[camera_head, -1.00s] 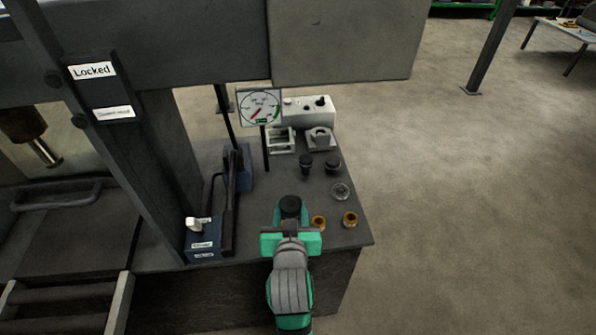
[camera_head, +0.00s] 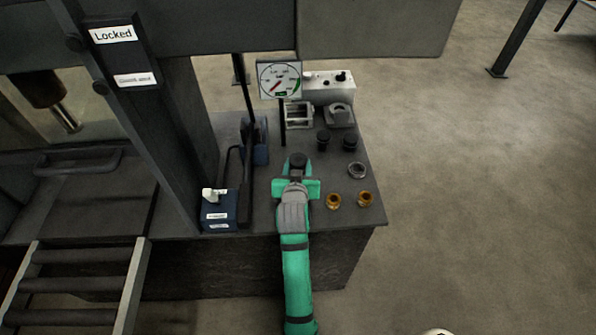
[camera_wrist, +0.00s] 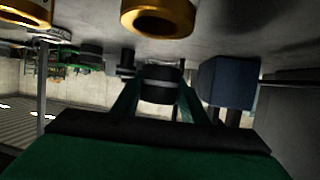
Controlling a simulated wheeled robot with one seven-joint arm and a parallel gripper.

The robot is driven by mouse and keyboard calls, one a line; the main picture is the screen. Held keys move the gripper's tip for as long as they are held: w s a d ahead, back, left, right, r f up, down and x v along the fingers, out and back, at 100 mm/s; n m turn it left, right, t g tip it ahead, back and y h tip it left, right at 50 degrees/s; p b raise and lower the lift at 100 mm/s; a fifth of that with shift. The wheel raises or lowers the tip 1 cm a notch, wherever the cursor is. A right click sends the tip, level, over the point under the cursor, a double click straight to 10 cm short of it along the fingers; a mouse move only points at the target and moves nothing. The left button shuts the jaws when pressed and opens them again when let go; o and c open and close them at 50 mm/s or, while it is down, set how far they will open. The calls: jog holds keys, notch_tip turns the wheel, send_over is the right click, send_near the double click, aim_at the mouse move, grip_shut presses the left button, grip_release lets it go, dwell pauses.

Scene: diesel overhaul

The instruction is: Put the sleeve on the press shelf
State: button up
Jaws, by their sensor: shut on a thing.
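My green gripper (camera_head: 297,176) is over the right part of the dark press shelf (camera_head: 258,212). It is shut on a dark cylindrical piece (camera_head: 298,160). In the wrist view this piece (camera_wrist: 160,85) has a pale band and sits between the fingers. I cannot tell for sure whether it is the sleeve, or whether it touches the shelf. Two brass rings (camera_head: 333,201) (camera_head: 364,199) stand to the right of my gripper. A grey metal ring (camera_head: 357,169) lies behind them. Two black knob-like pieces (camera_head: 323,139) (camera_head: 350,143) stand farther back.
A pressure gauge (camera_head: 279,79) on a post, a white control box (camera_head: 329,87) and pale blocks (camera_head: 299,114) (camera_head: 339,115) stand at the back. A blue lever pump (camera_head: 219,209) and the press column (camera_head: 180,140) are at the left. Bare shelf lies around my gripper.

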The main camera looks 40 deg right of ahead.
jog(key=shift+w+d+f, duration=0.15)
jog(key=shift+w+f, duration=0.2)
jog(key=shift+w+d+f, duration=0.1)
jog(key=shift+f, duration=1.55)
jog(key=shift+f, duration=0.15)
jog(key=o, duration=1.3)
jog(key=v, duration=1.2)
